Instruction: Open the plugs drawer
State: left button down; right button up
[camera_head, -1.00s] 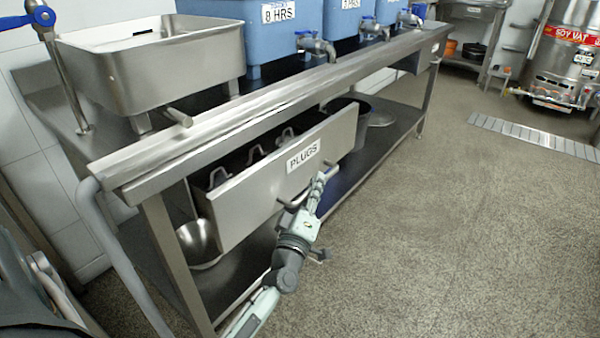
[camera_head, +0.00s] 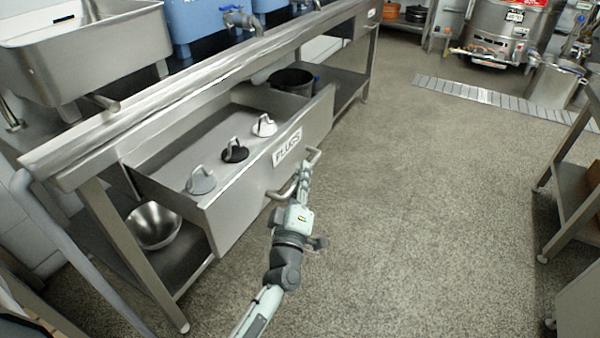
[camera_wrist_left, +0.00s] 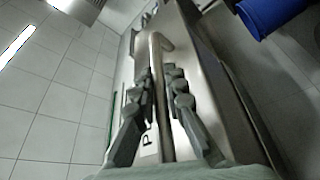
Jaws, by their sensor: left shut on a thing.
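The plugs drawer (camera_head: 262,176) is a steel drawer under the steel bench, pulled well out, with a PLUGS label on its front. Inside it stand a grey plug (camera_head: 200,181), a black plug (camera_head: 234,151) and a white plug (camera_head: 264,126), each with a loop handle. My left gripper (camera_head: 304,178) is at the bar handle (camera_head: 312,157) on the drawer front. In the left wrist view its fingers (camera_wrist_left: 162,90) lie on both sides of the handle bar (camera_wrist_left: 157,60), shut on it. My right gripper is not in view.
A steel basin (camera_head: 90,55) and blue vats (camera_head: 195,20) stand on the bench (camera_head: 190,95). A metal bowl (camera_head: 153,226) and a dark pot (camera_head: 291,80) sit on the lower shelf. A steel rack (camera_head: 575,180) stands at the right. The floor between is clear.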

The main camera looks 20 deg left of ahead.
pick_arm(q)
jog(key=c, duration=1.6)
grip_release()
jog(key=shift+o, duration=0.2)
